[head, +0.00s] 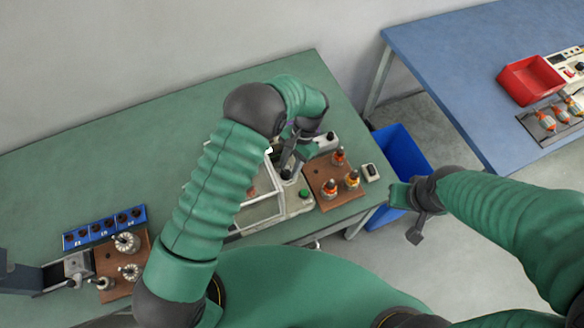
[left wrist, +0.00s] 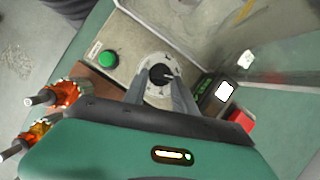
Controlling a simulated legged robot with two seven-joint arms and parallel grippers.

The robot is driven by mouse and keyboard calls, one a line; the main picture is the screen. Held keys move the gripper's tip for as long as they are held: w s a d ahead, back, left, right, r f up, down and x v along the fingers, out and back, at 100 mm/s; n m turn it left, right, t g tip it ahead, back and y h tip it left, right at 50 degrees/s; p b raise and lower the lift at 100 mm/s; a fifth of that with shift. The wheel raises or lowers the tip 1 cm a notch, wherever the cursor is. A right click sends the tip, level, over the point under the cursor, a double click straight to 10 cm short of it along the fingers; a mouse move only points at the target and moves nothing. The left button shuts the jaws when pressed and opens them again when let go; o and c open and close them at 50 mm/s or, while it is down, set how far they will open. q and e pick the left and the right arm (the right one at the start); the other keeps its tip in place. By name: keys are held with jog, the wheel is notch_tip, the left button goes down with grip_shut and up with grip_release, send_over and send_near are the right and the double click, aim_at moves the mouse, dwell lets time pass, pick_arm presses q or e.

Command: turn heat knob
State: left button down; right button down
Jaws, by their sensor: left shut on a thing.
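The heat knob (left wrist: 158,73) is a small black knob on a round pale dial plate, seen in the left wrist view on a beige panel. The two fingers of my left gripper (left wrist: 166,84) stand on either side of it, shut on it. In the head view, my left gripper (head: 287,172) reaches down to the front panel of the machine (head: 262,211), beside its clear-walled enclosure. The knob is mostly hidden there by the fingers. A green button (left wrist: 109,60) sits beside the dial. My right gripper (head: 416,212) hangs empty over the floor, right of the green table; its jaw opening is unclear.
A brown board (head: 325,170) with several orange-wound armatures stands close to the machine. A blue bin (head: 405,155) stands between the green table (head: 100,165) and blue table (head: 450,60).

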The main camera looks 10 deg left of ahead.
pick_arm(q)
jog(key=n, duration=0.1)
jog(key=n+h, duration=0.1)
jog(key=n, duration=0.1)
jog(key=shift+s+a+f+g+b, duration=0.15)
jog(key=shift+a+g+b, duration=0.2)
jog(key=shift+a+g, duration=0.05)
jog(key=shift+n+h, duration=0.3)
jog(key=shift+n, duration=0.7)
jog(key=shift+s, duration=0.1)
jog(key=c, duration=1.3)
grip_release()
jog(key=o, duration=0.3)
